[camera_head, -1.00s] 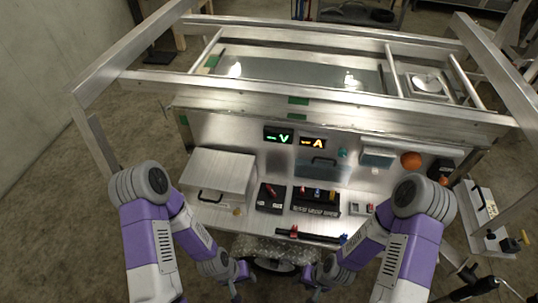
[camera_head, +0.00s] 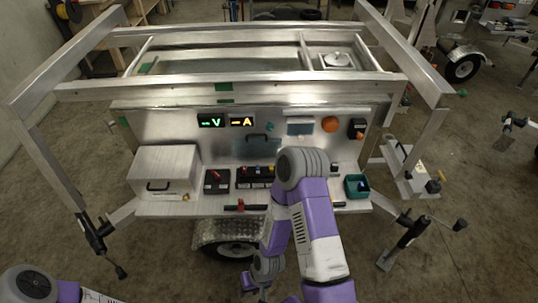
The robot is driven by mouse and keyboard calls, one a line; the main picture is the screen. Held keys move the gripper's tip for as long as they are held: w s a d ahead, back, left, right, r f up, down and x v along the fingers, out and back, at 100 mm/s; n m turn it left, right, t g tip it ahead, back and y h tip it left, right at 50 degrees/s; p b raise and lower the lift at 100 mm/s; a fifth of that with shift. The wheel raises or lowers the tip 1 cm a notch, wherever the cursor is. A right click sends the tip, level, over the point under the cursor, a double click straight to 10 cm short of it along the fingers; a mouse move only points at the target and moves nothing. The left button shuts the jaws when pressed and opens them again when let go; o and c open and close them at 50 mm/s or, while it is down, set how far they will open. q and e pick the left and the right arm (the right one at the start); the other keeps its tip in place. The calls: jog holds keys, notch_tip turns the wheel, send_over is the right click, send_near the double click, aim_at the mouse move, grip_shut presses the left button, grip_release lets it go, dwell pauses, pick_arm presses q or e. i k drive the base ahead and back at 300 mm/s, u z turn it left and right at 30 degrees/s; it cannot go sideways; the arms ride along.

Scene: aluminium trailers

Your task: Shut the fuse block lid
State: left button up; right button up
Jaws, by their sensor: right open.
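The fuse block (camera_head: 251,177) is a dark strip with small coloured fuses on the trailer's front shelf. Its lid (camera_head: 257,146) looks like a tinted see-through panel with a dark handle. The lid stands raised behind the block, against the metal back panel. My right arm covers the block's right end. My right gripper (camera_head: 257,290) is low at the bottom of the view, in front of and below the shelf, apart from the lid. It is open, with nothing seen in it. My left arm shows only at the bottom left corner; its gripper is out of view.
A metal box (camera_head: 165,172) with a handle stands left of the block, beside a small dark switch box (camera_head: 216,181). A dark bar (camera_head: 245,208) lies along the front edge. Two lit displays (camera_head: 227,121) are above.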

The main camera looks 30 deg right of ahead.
aim_at(257, 147)
jog(key=u, duration=0.05)
jog(key=k, duration=0.3)
jog(key=z, duration=0.95)
